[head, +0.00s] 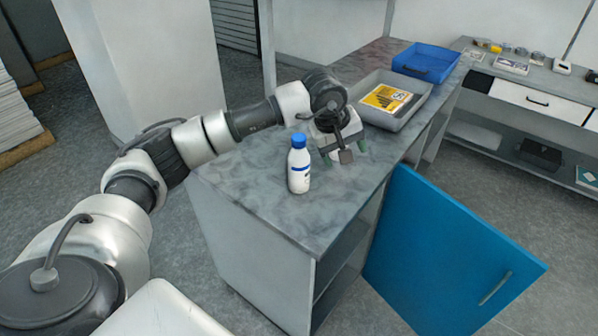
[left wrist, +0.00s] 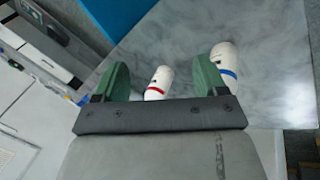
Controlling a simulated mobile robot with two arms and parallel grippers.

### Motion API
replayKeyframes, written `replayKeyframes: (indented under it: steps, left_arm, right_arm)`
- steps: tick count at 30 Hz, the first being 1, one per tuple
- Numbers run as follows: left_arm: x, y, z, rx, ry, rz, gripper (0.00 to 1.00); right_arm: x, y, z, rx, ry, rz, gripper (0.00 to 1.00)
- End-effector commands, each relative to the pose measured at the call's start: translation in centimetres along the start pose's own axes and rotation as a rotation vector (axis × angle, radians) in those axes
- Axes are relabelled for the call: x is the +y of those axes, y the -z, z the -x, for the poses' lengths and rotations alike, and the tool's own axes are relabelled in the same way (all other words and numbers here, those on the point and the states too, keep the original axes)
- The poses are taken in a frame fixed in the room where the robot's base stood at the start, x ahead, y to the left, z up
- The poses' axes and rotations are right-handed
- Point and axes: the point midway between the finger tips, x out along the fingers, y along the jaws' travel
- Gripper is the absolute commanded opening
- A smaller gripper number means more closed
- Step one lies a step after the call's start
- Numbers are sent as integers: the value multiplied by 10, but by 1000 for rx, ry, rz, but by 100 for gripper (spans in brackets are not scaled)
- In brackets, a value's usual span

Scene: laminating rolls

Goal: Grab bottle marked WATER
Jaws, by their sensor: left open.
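A white bottle with a blue cap and blue band (head: 299,168) stands upright on the grey counter (head: 262,205). Its label is too small to read. My left gripper (head: 344,154) is open, pointing down just right of this bottle. In the left wrist view, a white bottle with a red band (left wrist: 160,78) shows between the green fingers of the left gripper (left wrist: 160,84); I cannot tell its depth. The blue-banded bottle (left wrist: 224,60) shows outside the right-hand finger. In the head view the red-banded bottle is mostly hidden by the gripper. My right gripper is not in view.
A grey tray (head: 413,112) with a yellow-and-white packet (head: 386,98) sits farther back on the counter, with a blue tray (head: 425,61) behind it. A blue cabinet door (head: 450,255) stands open at the counter's right side. The counter's front part is clear.

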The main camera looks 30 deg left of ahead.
Motion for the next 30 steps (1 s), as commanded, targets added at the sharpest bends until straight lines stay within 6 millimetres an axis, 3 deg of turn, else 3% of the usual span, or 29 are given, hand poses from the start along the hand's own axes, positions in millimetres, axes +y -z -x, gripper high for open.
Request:
replayKeyframes:
  steps: [1, 3, 6, 9, 18, 22, 30]
  left_arm:
    - [-12, 28, 18, 93, 85, -28, 72]
    - [-29, 55, 37, 185, 195, -58, 72]
    - [-45, 78, 58, 262, 303, -73, 72]
    - [-55, 89, 64, 291, 357, -76, 72]
    - [-70, 103, 27, 293, 365, -77, 72]
    - [-73, 105, 18, 294, 363, -77, 72]
    - [-81, 110, -15, 291, 363, -76, 72]
  right_arm:
    - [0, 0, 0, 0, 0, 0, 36]
    - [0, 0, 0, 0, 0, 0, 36]
    - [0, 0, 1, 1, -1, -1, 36]
    - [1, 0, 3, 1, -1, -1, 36]
    - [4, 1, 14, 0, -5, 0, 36]
    - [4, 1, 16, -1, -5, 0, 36]
    - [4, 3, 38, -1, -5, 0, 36]
